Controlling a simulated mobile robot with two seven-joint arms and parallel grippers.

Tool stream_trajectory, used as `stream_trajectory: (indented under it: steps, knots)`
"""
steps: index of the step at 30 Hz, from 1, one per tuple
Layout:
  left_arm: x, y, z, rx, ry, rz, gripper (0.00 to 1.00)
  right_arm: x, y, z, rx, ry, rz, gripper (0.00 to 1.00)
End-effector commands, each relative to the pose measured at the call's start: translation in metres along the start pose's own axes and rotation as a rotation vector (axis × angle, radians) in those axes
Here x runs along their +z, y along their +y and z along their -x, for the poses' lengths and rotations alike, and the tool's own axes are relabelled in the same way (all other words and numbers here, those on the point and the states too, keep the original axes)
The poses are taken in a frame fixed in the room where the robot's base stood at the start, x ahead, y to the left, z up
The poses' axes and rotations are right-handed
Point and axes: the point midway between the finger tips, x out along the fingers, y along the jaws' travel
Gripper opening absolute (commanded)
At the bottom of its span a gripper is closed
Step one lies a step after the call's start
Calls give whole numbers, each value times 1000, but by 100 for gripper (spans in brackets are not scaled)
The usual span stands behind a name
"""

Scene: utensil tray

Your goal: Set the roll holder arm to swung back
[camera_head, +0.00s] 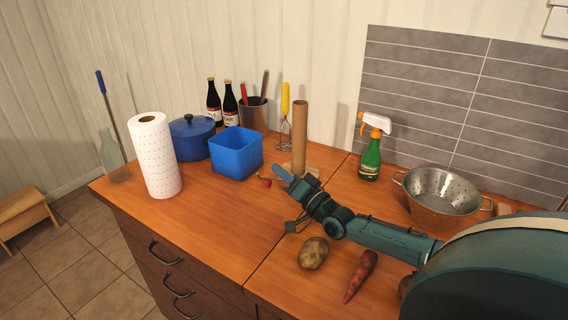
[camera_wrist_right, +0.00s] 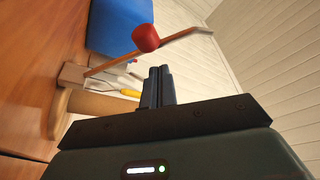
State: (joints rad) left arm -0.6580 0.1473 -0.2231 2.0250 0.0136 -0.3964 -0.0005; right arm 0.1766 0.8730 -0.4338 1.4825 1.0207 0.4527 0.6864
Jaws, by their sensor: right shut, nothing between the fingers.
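The roll holder is an upright brown cardboard tube (camera_head: 299,132) on a wooden base (camera_head: 313,171); the tube also shows in the right wrist view (camera_wrist_right: 98,104). Its arm's red knob (camera_head: 266,183) sits low, left of the tube. In the right wrist view the red knob (camera_wrist_right: 146,38) is large, just beyond my fingertips, with a thin wooden rod (camera_wrist_right: 110,65) running from a small block on the base. My right gripper (camera_head: 280,172) is shut and empty, beside the knob, apart from it in the wrist view. It partly hides the base. My left gripper is not in view.
A blue bin (camera_head: 237,155), blue pot (camera_head: 191,139) and paper towel roll (camera_head: 156,158) stand left. A whisk (camera_head: 285,115) is behind the tube. A spray bottle (camera_head: 370,157) and colander (camera_head: 440,194) stand right. A potato (camera_head: 313,253) and carrot (camera_head: 360,276) lie in front.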

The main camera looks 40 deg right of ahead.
Motion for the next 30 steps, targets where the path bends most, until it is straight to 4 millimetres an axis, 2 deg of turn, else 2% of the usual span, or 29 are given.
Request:
stream_trajectory:
  steps: [5, 19, 30]
  knots:
    - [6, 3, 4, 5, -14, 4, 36, -5, -5, -2, -1, 1, -1, 0]
    - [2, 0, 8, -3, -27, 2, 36, -58, -63, -20, -1, 2, -2, 0]
    - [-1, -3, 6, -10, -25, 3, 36, -67, -71, -23, 0, 0, 0, 0]
